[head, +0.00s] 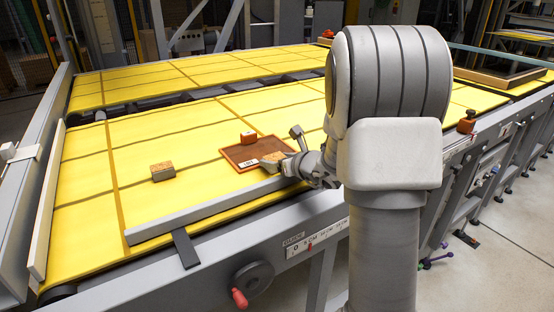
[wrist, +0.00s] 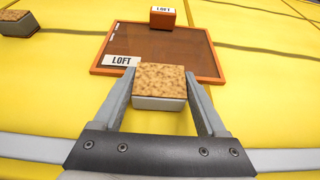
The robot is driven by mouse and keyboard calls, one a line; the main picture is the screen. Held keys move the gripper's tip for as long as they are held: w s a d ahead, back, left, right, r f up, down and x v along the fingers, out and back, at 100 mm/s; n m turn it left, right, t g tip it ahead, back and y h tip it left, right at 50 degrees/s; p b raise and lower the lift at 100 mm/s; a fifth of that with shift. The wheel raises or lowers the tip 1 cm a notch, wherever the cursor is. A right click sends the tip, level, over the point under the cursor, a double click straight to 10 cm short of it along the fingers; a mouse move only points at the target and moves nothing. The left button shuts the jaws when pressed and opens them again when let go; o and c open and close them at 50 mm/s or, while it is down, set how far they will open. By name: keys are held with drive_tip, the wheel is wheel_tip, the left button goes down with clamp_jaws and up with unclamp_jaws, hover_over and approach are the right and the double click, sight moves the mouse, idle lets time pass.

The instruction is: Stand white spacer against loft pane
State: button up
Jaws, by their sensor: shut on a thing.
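The loft pane (head: 243,147) is a dark brown sheet in an orange frame, lying flat on the yellow table. Its LOFT label (wrist: 121,61) is at the near left corner. My gripper (wrist: 162,82) is shut on the white spacer (wrist: 160,103), a small pale block with a speckled cork top. The fingers clasp it from left and right. The spacer is at the pane's near edge and hides part of it; I cannot tell if they touch. In the head view my gripper (head: 284,160) is at the pane's near right side.
An orange block (wrist: 163,18) with a LOFT label stands at the pane's far edge. Another cork-topped block (head: 163,172) stands alone to the left. A grey rail (head: 200,213) runs along the table's near side. Yellow surface left of the pane is clear around that block.

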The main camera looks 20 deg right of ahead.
drive_tip(key=o, duration=1.3)
